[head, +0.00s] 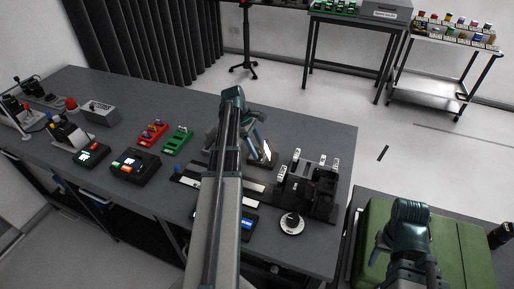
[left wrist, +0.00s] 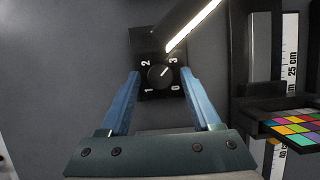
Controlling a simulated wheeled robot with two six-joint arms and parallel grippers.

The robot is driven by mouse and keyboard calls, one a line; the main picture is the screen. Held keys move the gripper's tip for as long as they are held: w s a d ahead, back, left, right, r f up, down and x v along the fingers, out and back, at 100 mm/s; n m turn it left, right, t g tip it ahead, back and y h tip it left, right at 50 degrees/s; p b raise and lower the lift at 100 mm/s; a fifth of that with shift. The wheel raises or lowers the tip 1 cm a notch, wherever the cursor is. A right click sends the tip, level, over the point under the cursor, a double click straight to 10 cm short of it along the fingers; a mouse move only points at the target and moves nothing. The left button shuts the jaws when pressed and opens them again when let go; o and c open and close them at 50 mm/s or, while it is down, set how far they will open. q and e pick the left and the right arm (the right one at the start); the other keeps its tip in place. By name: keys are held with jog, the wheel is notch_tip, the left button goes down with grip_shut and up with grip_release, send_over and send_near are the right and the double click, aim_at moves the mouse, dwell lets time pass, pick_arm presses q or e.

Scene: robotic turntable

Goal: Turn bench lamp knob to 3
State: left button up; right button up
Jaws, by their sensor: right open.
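The bench lamp's black knob panel (left wrist: 160,77) is in the left wrist view, with a round knob in its middle and the marks 0, 1, 2 and 3 around it. The knob's light pointer line appears to point up and right, towards the 3. The lit lamp bar (left wrist: 192,26) runs up and right from the panel. My left gripper (left wrist: 161,76) is open, its blue fingers on either side of the knob with gaps. In the head view the lamp (head: 265,152) is beside my left gripper (head: 238,146), partly behind it. My right gripper (head: 408,252) is open over the green surface.
A colour chart (left wrist: 295,128) and ruler stand right of the lamp in the left wrist view. In the head view, a round dial (head: 292,223) and black fixtures (head: 310,188) are near the right bench edge. Red (head: 152,132) and green (head: 177,140) racks lie left.

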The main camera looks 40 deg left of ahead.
pick_arm(q)
jog(key=shift+r, duration=0.15)
jog(key=p+v, duration=1.2)
jog(key=v, duration=0.1)
jog(key=shift+a+r+p, duration=0.15)
jog(key=shift+a+p, duration=0.05)
jog(key=shift+p, duration=0.2)
jog(key=shift+s, duration=0.1)
